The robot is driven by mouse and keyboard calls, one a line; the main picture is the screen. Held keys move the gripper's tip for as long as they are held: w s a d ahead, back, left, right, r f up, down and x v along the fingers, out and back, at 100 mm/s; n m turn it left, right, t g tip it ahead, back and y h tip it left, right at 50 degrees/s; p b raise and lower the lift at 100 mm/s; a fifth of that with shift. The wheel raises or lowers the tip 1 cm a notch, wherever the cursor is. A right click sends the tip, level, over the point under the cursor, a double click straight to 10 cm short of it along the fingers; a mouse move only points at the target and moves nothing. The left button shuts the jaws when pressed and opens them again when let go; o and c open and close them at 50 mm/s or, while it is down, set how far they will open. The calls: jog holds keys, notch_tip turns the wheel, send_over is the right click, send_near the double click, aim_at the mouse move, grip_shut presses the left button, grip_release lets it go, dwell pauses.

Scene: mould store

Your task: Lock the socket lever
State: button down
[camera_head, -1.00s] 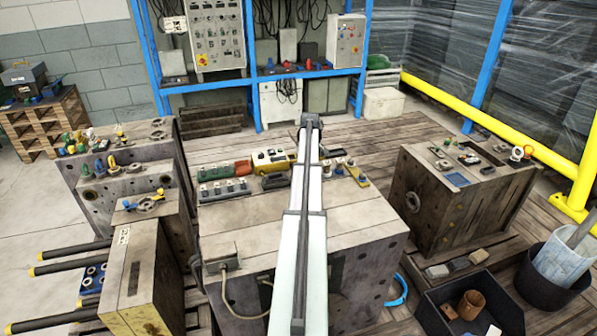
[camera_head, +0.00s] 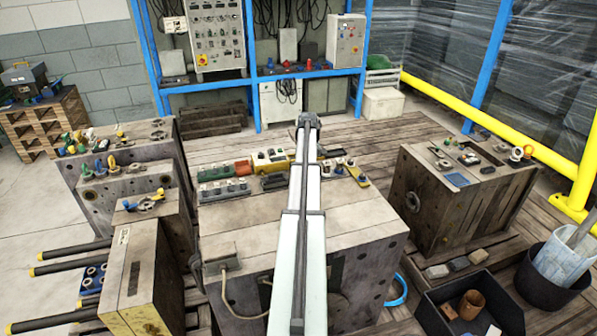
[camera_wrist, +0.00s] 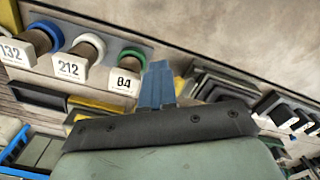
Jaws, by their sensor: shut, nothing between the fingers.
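In the wrist view my gripper (camera_wrist: 157,68) shows as two blue fingers pressed together, empty, pointing away from the camera. A row of numbered sockets stands at their left: one marked 132 with a blue ring (camera_wrist: 45,32), one marked 212 with a white ring (camera_wrist: 88,42), and one marked 84 with a green ring (camera_wrist: 131,55). The fingers appear just right of socket 84 in the picture; I cannot tell whether they touch anything. I cannot make out a socket lever for certain. In the head view my arm hides the gripper and part of the row on the central block (camera_head: 245,220).
Another block (camera_head: 440,200) stands at the right, with a black bin (camera_head: 450,325) in front. Dark plates (camera_wrist: 215,85) lie right of the fingers.

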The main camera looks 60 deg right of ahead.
jog(key=shift+w+a, duration=0.4)
jog(key=shift+w, duration=0.05)
jog(key=shift+a, duration=0.1)
jog(key=shift+w+a+r, duration=0.4)
jog(key=shift+w+a, duration=0.25)
jog(key=shift+w, duration=0.05)
dwell(0.5)
jog(key=shift+s+d, duration=0.15)
jog(key=shift+s+d+r, duration=0.2)
jog(key=shift+s+d, duration=0.1)
notch_tip(320, 180, up, 7)
dwell(1.1)
dwell(0.5)
